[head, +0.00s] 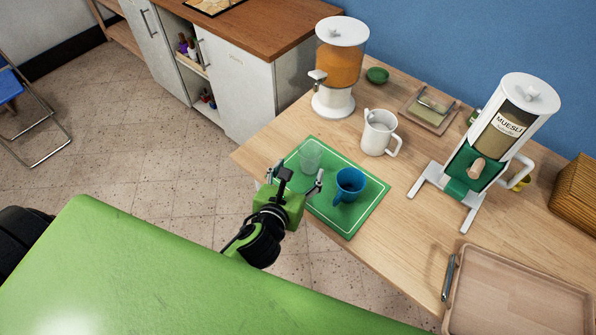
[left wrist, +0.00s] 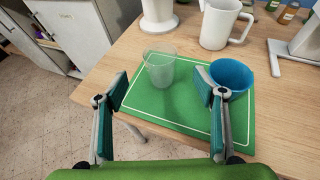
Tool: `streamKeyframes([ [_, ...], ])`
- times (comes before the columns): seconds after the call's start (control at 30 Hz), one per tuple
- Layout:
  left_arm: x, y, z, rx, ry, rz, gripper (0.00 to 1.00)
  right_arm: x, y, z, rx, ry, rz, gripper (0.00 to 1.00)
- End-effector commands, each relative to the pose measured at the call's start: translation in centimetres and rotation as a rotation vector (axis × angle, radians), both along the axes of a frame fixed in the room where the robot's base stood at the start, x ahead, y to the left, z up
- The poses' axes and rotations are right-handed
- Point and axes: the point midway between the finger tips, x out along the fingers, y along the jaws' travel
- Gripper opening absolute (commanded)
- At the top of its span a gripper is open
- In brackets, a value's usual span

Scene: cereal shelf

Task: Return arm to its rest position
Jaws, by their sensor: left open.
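My left gripper (head: 296,184) is open and empty at the near left edge of the green mat. In the left wrist view its two fingers (left wrist: 163,105) stand wide apart, with a clear glass (left wrist: 159,70) seen between and beyond them. The glass also stands on the mat in the head view (head: 310,156). A blue mug (head: 349,184) stands upright on the mat, right of the gripper. In the left wrist view the mug (left wrist: 232,78) is partly behind the right finger. My right gripper is in neither view.
The green mat (head: 353,225) lies on a wooden table. A white pitcher (head: 378,133), a juice dispenser (head: 340,65) and a muesli dispenser (head: 490,140) stand behind and right. A wooden tray (head: 520,295) is at the lower right. Floor shows left of the table.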

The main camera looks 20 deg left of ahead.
Motion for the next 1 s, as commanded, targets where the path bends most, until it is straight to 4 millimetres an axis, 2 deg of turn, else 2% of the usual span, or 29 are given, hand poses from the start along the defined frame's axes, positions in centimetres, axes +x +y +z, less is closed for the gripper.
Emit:
streamKeyframes([
  [0.57, -0.2, 0.0, 0.1, -0.002, 0.001, 0.002, 0.63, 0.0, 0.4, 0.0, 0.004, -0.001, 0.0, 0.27],
  [0.67, -0.4, 0.4, 0.0, -0.053, 0.012, 0.036, 0.63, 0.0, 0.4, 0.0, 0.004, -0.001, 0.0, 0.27],
  [0.77, -1.2, 1.4, -0.4, -0.206, 0.044, 0.138, 0.63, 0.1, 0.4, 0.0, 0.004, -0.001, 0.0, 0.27],
  [1.0, -5.4, 4.6, -2.3, -0.847, 0.154, 0.621, 0.63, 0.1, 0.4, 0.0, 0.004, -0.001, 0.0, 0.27],
])
